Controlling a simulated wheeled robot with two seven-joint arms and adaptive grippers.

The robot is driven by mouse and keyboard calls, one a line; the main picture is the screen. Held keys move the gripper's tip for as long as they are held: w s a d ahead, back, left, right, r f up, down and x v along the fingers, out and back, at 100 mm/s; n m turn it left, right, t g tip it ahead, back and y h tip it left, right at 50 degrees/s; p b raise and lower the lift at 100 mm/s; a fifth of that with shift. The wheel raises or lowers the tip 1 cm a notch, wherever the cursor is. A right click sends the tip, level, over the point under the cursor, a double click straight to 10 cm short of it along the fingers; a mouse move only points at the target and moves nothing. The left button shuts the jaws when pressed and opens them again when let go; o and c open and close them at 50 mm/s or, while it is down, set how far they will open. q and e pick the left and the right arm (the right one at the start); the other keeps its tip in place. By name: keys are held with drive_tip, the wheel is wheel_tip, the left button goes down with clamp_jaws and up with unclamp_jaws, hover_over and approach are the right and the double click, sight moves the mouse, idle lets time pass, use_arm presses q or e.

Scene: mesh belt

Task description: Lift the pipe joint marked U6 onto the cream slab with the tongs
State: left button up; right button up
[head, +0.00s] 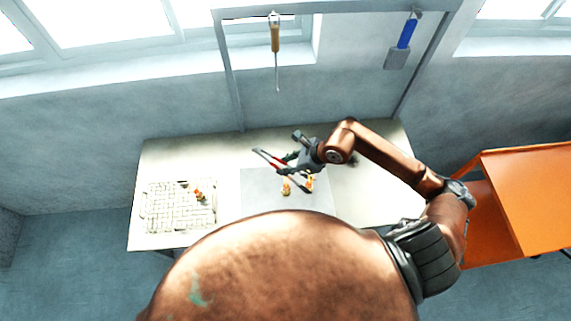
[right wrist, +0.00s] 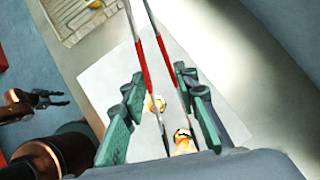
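My right gripper (head: 290,163) holds the tongs (head: 272,160) above the grey mat. In the right wrist view, the dark, red-banded tongs (right wrist: 140,62) run between its green-padded fingers (right wrist: 165,115), their two arms a little apart. Two orange-and-white pipe joints, a left one (head: 286,187) and a right one (head: 309,182), stand on the mat below. A third pipe joint (head: 200,195) is on the cream patterned slab (head: 165,222) at the left. I cannot read any marking, so I cannot tell which is U6. My left gripper (right wrist: 52,98) is open and empty, only in the wrist view.
The grey mat (head: 255,195) lies mid-table on a pale table (head: 155,160). An orange stand (head: 525,190) is at the right. A screwdriver-like tool (head: 275,40) and a blue-handled tool (head: 406,35) hang from a frame behind. My body hides the table's front.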

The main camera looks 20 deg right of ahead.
drive_tip(key=shift+r, duration=0.15)
wheel_tip(320, 180, up, 10)
drive_tip(key=p, duration=0.4)
drive_tip(key=shift+p, duration=0.4)
